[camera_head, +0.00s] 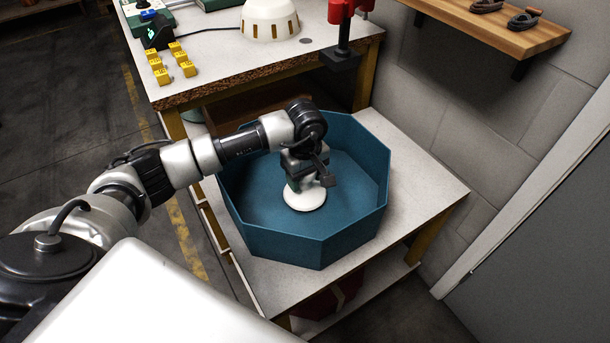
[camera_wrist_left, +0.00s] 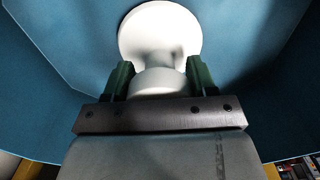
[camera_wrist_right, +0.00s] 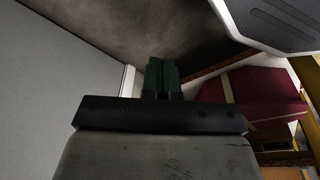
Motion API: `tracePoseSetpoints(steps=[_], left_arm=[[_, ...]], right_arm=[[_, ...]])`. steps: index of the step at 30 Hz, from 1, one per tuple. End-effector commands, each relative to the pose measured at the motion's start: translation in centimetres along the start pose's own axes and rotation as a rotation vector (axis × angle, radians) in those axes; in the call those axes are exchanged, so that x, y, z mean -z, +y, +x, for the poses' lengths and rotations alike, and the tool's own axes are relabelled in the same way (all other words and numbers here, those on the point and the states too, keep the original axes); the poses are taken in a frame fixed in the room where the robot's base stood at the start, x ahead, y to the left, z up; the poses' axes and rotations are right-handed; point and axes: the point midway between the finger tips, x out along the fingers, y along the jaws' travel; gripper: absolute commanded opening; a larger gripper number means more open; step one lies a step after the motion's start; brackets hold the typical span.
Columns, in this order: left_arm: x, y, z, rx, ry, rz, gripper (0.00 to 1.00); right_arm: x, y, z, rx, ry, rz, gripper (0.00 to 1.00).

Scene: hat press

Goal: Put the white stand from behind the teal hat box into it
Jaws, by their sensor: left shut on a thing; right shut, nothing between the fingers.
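The white stand (camera_head: 304,196) is inside the teal octagonal hat box (camera_head: 290,252), near its middle, with its round base low. My left gripper (camera_head: 306,178) reaches down into the box and is shut on the stand. I cannot tell whether the base touches the box floor. My right gripper (camera_wrist_right: 162,76) shows only in the right wrist view, shut and empty, with its fingers together, away from the box.
The box stands on a pale low table (camera_head: 425,190). Behind it a higher workbench (camera_head: 215,75) carries a white domed thing (camera_head: 270,20), several yellow blocks (camera_head: 172,62) and a red and black press (camera_head: 342,40). A wooden shelf (camera_head: 500,32) is on the right wall. A dark red thing (camera_wrist_right: 265,95) shows in the right wrist view.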

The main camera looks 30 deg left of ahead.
Motion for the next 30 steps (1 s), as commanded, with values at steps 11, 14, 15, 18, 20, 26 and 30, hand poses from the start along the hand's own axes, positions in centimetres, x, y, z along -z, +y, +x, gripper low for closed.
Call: tracePoseSetpoints(steps=[11,14,15,18,20,26,30], left_arm=[[0.01,0.01,0.02,0.0,0.0,0.0,0.33],[0.01,0.01,0.06,0.0,0.0,0.0,0.33],[0.01,0.01,0.08,0.0,0.0,0.0,0.33],[0.01,0.01,0.15,-0.001,0.0,0.0,0.33],[0.01,0.01,0.17,-0.001,0.0,0.0,0.33],[0.01,0.01,0.28,-0.001,0.0,0.0,0.33],[0.01,0.01,0.36,-0.001,0.0,0.0,0.33]], right_arm=[[0.12,0.04,-0.14,-0.001,0.001,0.0,0.0],[0.13,0.05,-0.11,-0.001,0.001,0.0,0.0],[0.13,0.05,-0.1,-0.001,0.0,0.001,0.0],[0.25,0.06,-0.18,-0.001,0.001,0.001,0.0],[0.4,0.07,-0.27,-0.001,0.003,0.001,0.0],[0.95,0.06,-0.74,-0.001,0.012,0.001,0.0],[0.97,0.04,-0.92,-0.001,0.008,0.001,0.0]])
